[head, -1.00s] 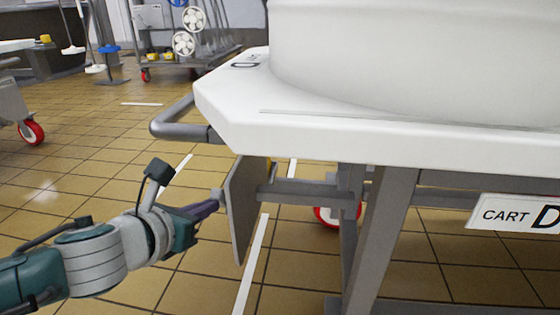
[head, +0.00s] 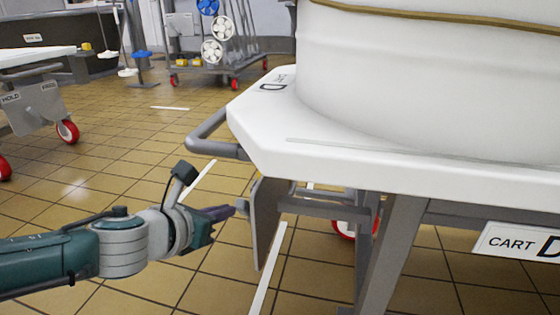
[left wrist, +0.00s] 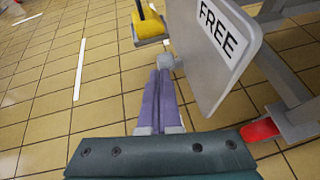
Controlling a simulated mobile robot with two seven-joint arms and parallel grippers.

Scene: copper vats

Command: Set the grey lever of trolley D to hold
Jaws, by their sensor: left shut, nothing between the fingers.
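Trolley D (head: 345,172) is the white-topped cart at right, with a "CART D" sign (head: 520,243). Its grey lever plate (head: 262,220) is seen nearly edge-on in the head view. In the left wrist view the plate's label (left wrist: 221,31) reads "FREE". A small grey knob, apparently the lever's end (left wrist: 165,62), is at the plate's near edge, beside that label. My left gripper (head: 232,210) is shut and empty. Its purple fingers (left wrist: 158,78) reach to the knob; I cannot tell whether they touch it. The "HOLD" side does not show. My right gripper is not in view.
A grey push handle (head: 208,135) juts from trolley D above my left arm. A large white vat (head: 420,85) stands on top. Another trolley with a HOLD/FREE plate (head: 38,108) is at left. A wheeled rack (head: 215,75) stands behind. Tiled floor between is open.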

